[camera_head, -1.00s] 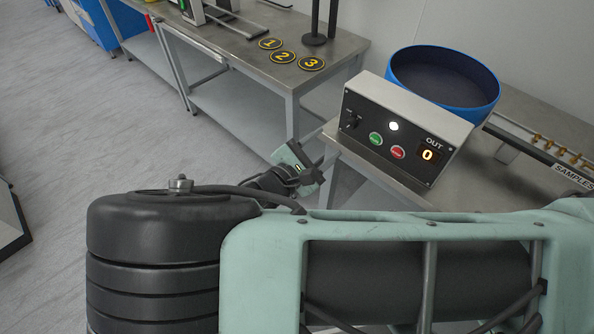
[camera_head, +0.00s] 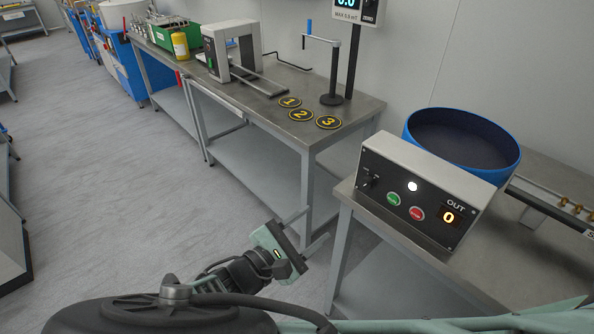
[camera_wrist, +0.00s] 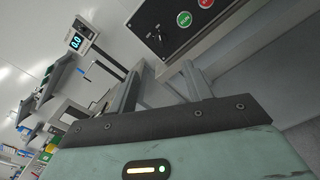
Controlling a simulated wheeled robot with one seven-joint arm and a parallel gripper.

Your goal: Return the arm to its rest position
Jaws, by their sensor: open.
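My gripper (camera_head: 305,232) is in the lower middle of the head view, in front of the gap between the two benches. Its two thin fingers stand apart with nothing between them. In the wrist view its fingers (camera_wrist: 160,88) are also spread and empty. My dark wrist and pale green arm run along the bottom of the head view. The control box (camera_head: 420,195) with green and red buttons and an OUT display reading 0 stands to the right of the gripper, apart from it.
A blue round bowl (camera_head: 462,140) stands behind the control box on the near bench (camera_head: 400,252). The far bench (camera_head: 345,108) holds number discs (camera_head: 300,115), a black stand (camera_head: 332,85), a grey-white machine (camera_head: 232,50) and a scale display (camera_head: 347,10). Open floor (camera_head: 110,190) lies to the left.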

